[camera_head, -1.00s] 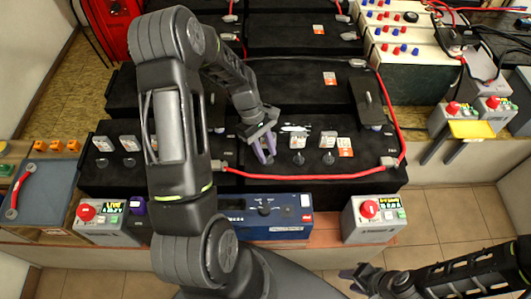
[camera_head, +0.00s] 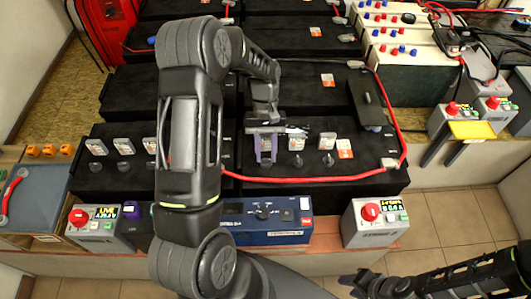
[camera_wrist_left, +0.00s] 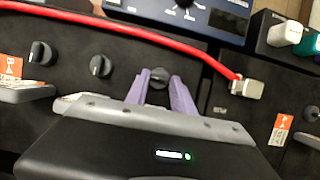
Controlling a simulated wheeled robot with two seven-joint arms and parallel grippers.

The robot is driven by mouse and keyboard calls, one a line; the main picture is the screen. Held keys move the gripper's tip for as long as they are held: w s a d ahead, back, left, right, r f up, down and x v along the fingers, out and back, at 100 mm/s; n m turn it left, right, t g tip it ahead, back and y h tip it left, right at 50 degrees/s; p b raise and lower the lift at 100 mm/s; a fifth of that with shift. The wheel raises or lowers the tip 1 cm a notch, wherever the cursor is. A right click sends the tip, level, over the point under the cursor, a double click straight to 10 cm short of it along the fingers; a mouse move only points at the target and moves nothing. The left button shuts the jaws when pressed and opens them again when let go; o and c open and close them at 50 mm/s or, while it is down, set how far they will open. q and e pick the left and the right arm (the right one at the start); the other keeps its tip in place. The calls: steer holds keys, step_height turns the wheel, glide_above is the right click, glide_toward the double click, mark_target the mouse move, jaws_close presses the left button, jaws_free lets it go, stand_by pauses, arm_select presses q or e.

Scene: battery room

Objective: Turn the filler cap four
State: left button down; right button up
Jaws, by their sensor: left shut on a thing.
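My left gripper (camera_head: 266,158) reaches down over the front right black battery, its purple fingers pointing toward the front edge. In the left wrist view, the purple fingers (camera_wrist_left: 160,90) are shut on a black filler cap (camera_wrist_left: 157,78), one finger on each side. Two more filler caps of this battery stand to the right in the head view, one nearer (camera_head: 296,161) and one farther (camera_head: 327,160). Several other caps (camera_head: 123,167) show on the front left battery; my left arm hides part of that row. My right gripper (camera_head: 362,282) is at the bottom edge, away from the batteries.
A red cable (camera_head: 300,179) runs along the battery's front and right side. A blue instrument box (camera_head: 265,235) and grey boxes with red buttons, left (camera_head: 95,225) and right (camera_head: 375,222), stand in front. A black lever-like part (camera_head: 366,98) rises at the right.

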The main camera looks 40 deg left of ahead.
stand_by(0.4)
arm_select(q)
steer(key=c, duration=1.4)
jaws_free()
steer(key=shift+o, duration=0.2)
steer(key=shift+r, duration=0.1)
steer(key=b+v, duration=0.1)
steer(key=v, duration=0.6)
steer(key=shift+w+r, duration=0.25)
steer(key=shift+r, duration=0.05)
